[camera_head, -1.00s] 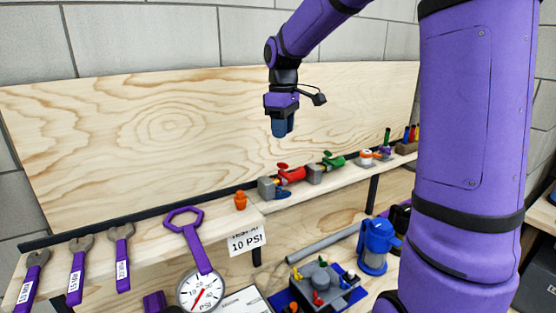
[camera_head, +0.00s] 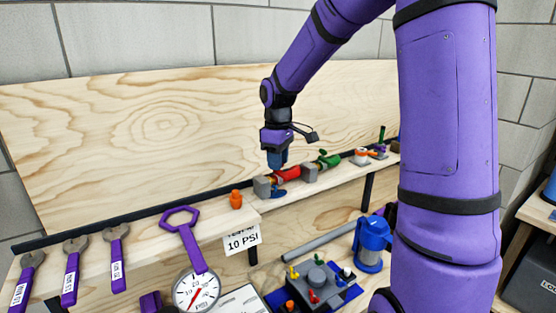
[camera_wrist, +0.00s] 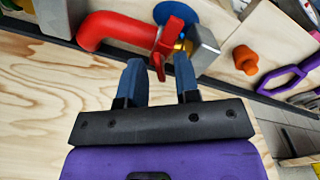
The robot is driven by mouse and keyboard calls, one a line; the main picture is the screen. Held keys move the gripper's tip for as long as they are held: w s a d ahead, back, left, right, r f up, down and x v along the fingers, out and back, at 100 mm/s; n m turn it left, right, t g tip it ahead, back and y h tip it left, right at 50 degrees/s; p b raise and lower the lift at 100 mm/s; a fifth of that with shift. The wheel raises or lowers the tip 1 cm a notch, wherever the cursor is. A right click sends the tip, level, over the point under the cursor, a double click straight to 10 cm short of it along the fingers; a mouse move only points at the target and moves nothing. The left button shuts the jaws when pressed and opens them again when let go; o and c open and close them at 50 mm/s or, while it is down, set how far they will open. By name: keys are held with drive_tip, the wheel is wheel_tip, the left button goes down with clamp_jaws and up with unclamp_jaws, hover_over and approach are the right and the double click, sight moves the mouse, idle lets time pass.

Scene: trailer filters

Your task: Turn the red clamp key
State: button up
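The red clamp key (camera_wrist: 163,43) shows in the wrist view as a small winged handle beside the thick red pipe (camera_wrist: 112,28) and a grey block (camera_wrist: 203,50). In the head view the red pipe (camera_head: 288,172) lies on the shelf, and my gripper mostly hides the key. My gripper (camera_wrist: 159,60) is open, its two blue fingers apart. The key's near wing shows between the fingertips with gaps on both sides; contact is not visible. In the head view my gripper (camera_head: 277,163) points down just above the clamp.
A green valve (camera_head: 328,160) stands farther right along the shelf. An orange fitting (camera_head: 236,199) and a purple ring wrench (camera_head: 181,220) are to the left. A plywood board (camera_head: 150,140) rises behind the shelf.

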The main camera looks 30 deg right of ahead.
clamp_jaws()
drive_tip(key=shift+m, duration=3.2)
drive_tip(key=shift+o, duration=0.6)
unclamp_jaws()
wheel_tip(320, 180, up, 11)
